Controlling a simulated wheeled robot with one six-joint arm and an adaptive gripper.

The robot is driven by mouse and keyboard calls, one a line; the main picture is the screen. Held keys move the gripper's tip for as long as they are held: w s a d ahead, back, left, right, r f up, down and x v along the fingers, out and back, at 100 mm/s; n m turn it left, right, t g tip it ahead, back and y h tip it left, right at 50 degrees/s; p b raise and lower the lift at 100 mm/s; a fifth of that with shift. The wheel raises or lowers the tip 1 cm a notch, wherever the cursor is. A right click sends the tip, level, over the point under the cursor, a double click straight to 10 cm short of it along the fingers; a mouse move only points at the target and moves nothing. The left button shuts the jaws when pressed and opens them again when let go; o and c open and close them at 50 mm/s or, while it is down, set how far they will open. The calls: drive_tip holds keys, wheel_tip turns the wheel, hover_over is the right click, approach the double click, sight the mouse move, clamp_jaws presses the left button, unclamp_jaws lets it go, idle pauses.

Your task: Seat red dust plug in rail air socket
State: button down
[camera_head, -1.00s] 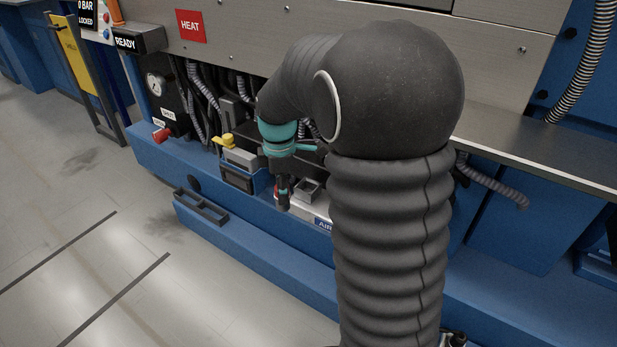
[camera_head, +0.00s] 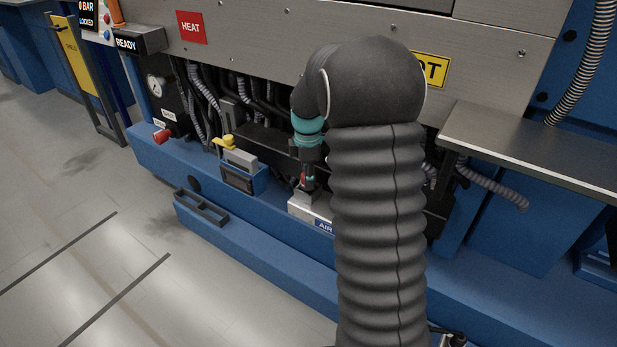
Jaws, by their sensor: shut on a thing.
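The red dust plug (camera_head: 303,179) shows as a small patch of red between the dark fingers of my gripper (camera_head: 307,182), which is shut on it. The gripper points down under its teal band, right over the grey socket on the white block (camera_head: 299,207) with the blue AIR label. The plug's lower end is hidden by the fingers and the socket, so I cannot tell whether it is inside the socket or just above it. My arm covers the right part of the block.
A grey box with a yellow knob (camera_head: 228,142) stands on the blue rail left of the block. A red valve knob (camera_head: 161,136) and a gauge (camera_head: 156,87) are farther left. Hoses hang behind. A metal shelf (camera_head: 540,145) juts out at right. The floor in front is clear.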

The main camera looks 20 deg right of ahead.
drive_tip(key=c, duration=0.7)
unclamp_jaws()
drive_tip(key=shift+c, duration=0.2)
